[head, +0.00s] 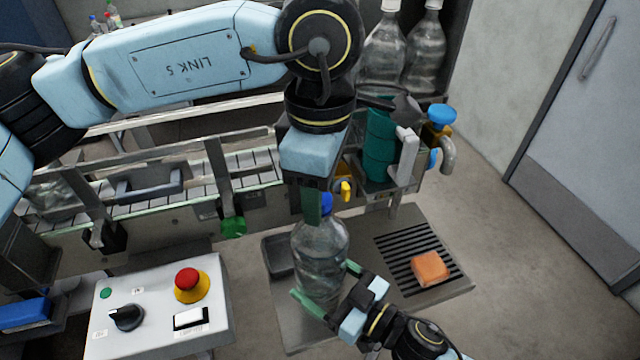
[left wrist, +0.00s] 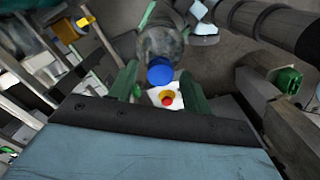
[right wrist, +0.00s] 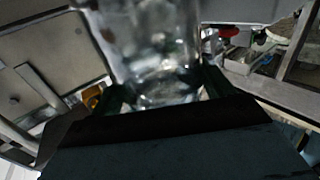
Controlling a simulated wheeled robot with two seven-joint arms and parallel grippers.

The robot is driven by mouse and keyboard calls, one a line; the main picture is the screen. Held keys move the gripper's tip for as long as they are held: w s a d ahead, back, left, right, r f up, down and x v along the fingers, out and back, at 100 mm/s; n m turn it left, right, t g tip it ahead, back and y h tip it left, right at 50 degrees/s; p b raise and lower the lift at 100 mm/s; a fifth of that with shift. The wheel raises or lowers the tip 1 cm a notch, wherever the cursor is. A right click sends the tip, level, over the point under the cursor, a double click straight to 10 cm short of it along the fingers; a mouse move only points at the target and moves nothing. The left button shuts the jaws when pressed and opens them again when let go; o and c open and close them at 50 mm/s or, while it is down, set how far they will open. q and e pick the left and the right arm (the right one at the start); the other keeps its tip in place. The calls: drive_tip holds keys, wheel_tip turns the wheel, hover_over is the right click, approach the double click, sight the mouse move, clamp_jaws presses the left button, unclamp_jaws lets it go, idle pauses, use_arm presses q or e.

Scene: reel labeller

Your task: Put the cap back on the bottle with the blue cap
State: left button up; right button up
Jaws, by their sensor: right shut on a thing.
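The clear bottle (head: 321,265) stands upright on the grey metal shelf at the front of the machine. The blue cap (head: 327,203) shows at the top of its neck; in the left wrist view the cap (left wrist: 160,72) also sits over the bottle's mouth. I cannot tell whether it is screwed down. My left gripper (head: 315,212) points down over the bottle's top, its green fingers apart on either side of the cap with gaps visible. My right gripper (head: 323,281) is shut on the bottle's lower body, which fills the right wrist view (right wrist: 155,50).
An orange sponge (head: 430,268) lies on the black drain grate (head: 400,250) to the right. A control box (head: 150,310) with a red button (head: 190,282) stands front left. The conveyor (head: 160,195) runs behind. Large bottles (head: 384,50) stand at the back.

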use_arm(q)
drive_tip(key=shift+r, duration=0.15)
drive_tip(key=shift+r, duration=2.15)
drive_tip(key=shift+c, duration=0.4)
drive_tip(key=n, duration=0.1)
drive_tip(key=r+n, duration=0.1)
drive_tip(key=n, duration=0.3)
drive_tip(key=shift+r, duration=0.35)
drive_tip(key=n, duration=0.2)
drive_tip(key=r+n, duration=0.1)
drive_tip(key=n, duration=0.3)
drive_tip(key=shift+r, duration=0.4)
drive_tip(key=shift+f, duration=4.05)
